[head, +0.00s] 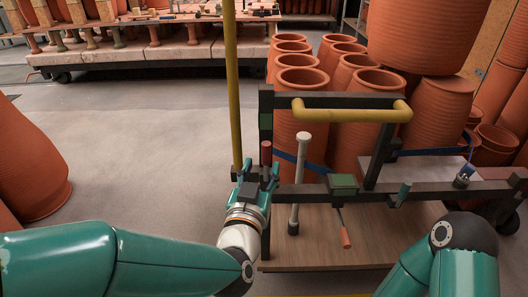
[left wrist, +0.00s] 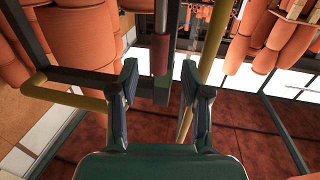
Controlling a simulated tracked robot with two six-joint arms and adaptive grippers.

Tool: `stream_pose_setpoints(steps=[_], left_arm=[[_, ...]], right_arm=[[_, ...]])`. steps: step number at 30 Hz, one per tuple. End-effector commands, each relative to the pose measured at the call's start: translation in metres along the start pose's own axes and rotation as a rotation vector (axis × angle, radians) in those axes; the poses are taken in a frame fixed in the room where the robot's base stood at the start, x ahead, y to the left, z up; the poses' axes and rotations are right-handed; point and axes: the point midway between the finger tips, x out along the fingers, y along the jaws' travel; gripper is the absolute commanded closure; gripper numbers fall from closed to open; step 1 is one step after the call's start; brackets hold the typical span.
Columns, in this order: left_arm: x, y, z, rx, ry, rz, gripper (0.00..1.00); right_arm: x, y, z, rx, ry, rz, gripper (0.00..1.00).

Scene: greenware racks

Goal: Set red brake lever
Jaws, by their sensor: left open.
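A dark red grip (head: 266,152) stands upright on the dark post at the left end of the cart. In the left wrist view the dark red grip (left wrist: 160,53) shows beyond and between my fingertips. My left gripper (head: 257,174) is open just below the grip in the head view. Its two fingers (left wrist: 162,92) are spread apart, with nothing held between them. A second lever with an orange-red end (head: 346,240) hangs below a green box (head: 343,184) on the cart rail. My right gripper is not in view; only my right arm shows.
A yellow upright pole (head: 231,85) stands close left of the gripper. A yellow handle bar (head: 350,110), a pale upright lever (head: 299,180) and several clay pots (head: 302,125) crowd the cart. A rack (head: 140,65) stands behind.

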Motion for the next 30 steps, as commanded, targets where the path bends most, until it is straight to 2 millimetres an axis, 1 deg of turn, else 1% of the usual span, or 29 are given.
stream_pose_setpoints(steps=[1, 3, 6, 9, 14, 22, 29, 30], left_arm=[[0.011, 0.0, 0.001, 0.0, -0.001, -0.001, 0.53], [0.024, 0.0, 0.001, 0.0, -0.001, -0.001, 0.53], [0.039, 0.0, 0.001, 0.0, -0.001, -0.001, 0.53], [0.05, 0.0, 0.0, 0.0, 0.0, 0.0, 0.53], [0.058, 0.001, 0.0, 0.0, -0.001, 0.001, 0.53], [0.059, 0.001, 0.0, 0.001, -0.001, 0.002, 0.53], [0.059, 0.001, 0.0, 0.0, -0.001, 0.002, 0.91], [0.059, 0.001, 0.0, 0.0, -0.001, 0.002, 0.97]], right_arm=[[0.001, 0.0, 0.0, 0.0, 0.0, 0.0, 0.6], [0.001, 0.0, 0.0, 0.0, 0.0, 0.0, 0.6], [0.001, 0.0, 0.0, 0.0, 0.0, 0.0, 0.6], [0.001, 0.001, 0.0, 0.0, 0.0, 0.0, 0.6], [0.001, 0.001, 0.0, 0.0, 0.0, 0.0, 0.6], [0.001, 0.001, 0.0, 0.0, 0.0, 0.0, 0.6], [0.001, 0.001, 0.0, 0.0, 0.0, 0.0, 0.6], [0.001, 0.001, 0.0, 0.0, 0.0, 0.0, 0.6]])
